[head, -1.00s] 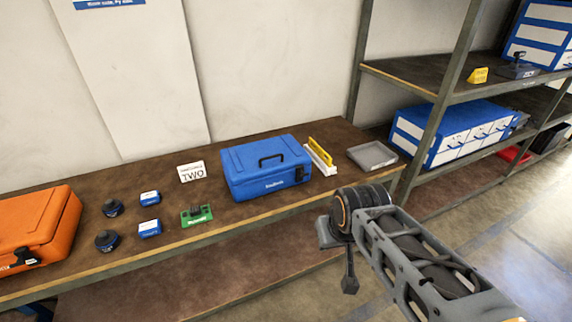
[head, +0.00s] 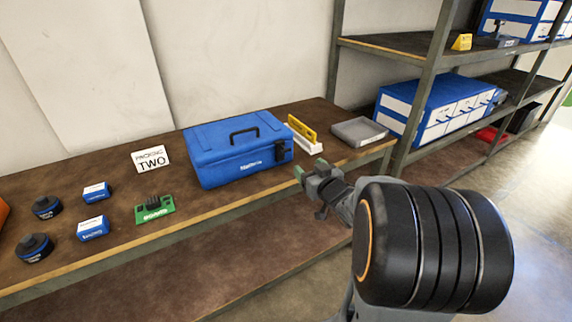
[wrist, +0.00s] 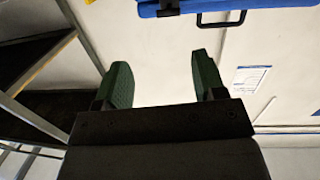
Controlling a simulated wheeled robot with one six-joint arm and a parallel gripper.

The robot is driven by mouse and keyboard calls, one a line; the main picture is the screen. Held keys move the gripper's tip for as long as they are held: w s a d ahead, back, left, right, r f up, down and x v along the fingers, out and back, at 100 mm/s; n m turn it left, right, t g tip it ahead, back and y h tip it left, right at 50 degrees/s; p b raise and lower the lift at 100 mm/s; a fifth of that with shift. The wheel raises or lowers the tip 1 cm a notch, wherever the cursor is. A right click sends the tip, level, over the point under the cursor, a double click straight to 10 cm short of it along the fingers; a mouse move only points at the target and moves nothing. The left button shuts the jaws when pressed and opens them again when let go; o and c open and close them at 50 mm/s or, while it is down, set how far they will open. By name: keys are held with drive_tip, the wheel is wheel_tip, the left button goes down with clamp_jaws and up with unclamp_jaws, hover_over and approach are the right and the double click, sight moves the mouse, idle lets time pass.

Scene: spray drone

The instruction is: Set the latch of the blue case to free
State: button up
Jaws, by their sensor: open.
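The blue case (head: 236,150) stands shut on the workbench, with a black handle on its lid. Its dark latch (head: 281,151) shows at the right end of the front; its setting is too small to tell. My gripper (head: 309,172) is in front of and to the right of the case, apart from it, past the bench's front edge. In the wrist view my gripper (wrist: 163,82) is open and empty, its two green-padded fingers apart. Part of the blue case (wrist: 185,8) shows at the top of that view, with its handle; the latch there is not clear.
The workbench (head: 150,244) also holds a yellow-and-white holder (head: 304,137), a grey tray (head: 359,131), a green circuit board (head: 154,208), small blue boxes (head: 93,228) and dark round parts (head: 35,247). A shelf rack (head: 430,90) rises at the right.

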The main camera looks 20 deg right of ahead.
sight(287, 151)
drive_tip(key=w, duration=0.4)
drive_tip(key=w+a+f+y+b, duration=0.1)
drive_tip(key=w, duration=0.4)
drive_tip(key=w+y, duration=0.1)
drive_tip(key=w, duration=0.3)
drive_tip(key=shift+w+a+f+n+t+b, duration=0.15)
drive_tip(key=shift+a+n+t+b, duration=0.15)
drive_tip(key=shift+a+t, duration=0.1)
